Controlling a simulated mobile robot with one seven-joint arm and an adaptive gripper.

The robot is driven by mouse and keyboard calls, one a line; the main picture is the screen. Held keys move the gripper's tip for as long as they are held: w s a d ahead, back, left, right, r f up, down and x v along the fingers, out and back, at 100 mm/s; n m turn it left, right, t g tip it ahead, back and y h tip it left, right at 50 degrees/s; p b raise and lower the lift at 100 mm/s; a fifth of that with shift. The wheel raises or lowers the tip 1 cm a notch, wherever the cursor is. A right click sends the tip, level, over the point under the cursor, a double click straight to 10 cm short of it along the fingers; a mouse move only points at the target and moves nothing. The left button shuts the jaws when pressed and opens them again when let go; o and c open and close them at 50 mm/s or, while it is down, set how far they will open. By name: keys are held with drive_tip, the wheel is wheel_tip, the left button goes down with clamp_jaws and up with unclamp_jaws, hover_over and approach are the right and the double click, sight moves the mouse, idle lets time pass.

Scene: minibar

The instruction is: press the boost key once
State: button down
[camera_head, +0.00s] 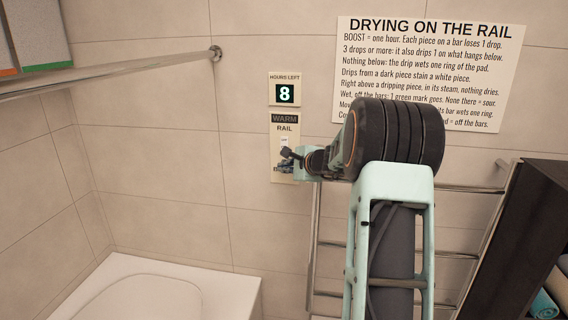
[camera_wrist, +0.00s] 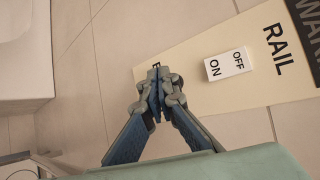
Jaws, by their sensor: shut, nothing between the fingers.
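The control panel (camera_head: 275,146) is a cream plate on the tiled wall, labelled WARM RAIL. It also shows in the wrist view (camera_wrist: 197,92), with a white ON/OFF switch (camera_wrist: 228,65). My gripper (camera_wrist: 155,82) is shut and empty, its fingertips over the panel's lower end, below the switch. In the head view my gripper (camera_head: 287,160) covers that lower part. Only a letter or so of a label shows beside the fingers. The boost key itself is hidden behind them; I cannot tell whether they touch it.
A display (camera_head: 285,93) above the panel reads 8 under HOURS LEFT. A text sign (camera_head: 432,60) is on the wall behind my arm. Metal rail bars (camera_head: 330,245) stand at the lower right, beside a dark cabinet (camera_head: 512,245). A white tub (camera_head: 125,268) is at the lower left.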

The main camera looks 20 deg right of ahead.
drive_tip(key=shift+w+d+r+b, duration=0.15)
drive_tip(key=shift+d+r+b, duration=0.1)
drive_tip(key=shift+r+b, duration=0.3)
drive_tip(key=shift+s+a+f+b, duration=0.3)
drive_tip(key=shift+s+a+b, duration=0.4)
drive_tip(key=shift+s+b, duration=0.3)
drive_tip(key=shift+s+a+f+b, duration=0.25)
drive_tip(key=shift+s+a+b, duration=0.4)
drive_tip(key=shift+s+b, duration=0.3)
drive_tip(key=shift+w, duration=0.1)
drive_tip(key=shift+a, duration=0.1)
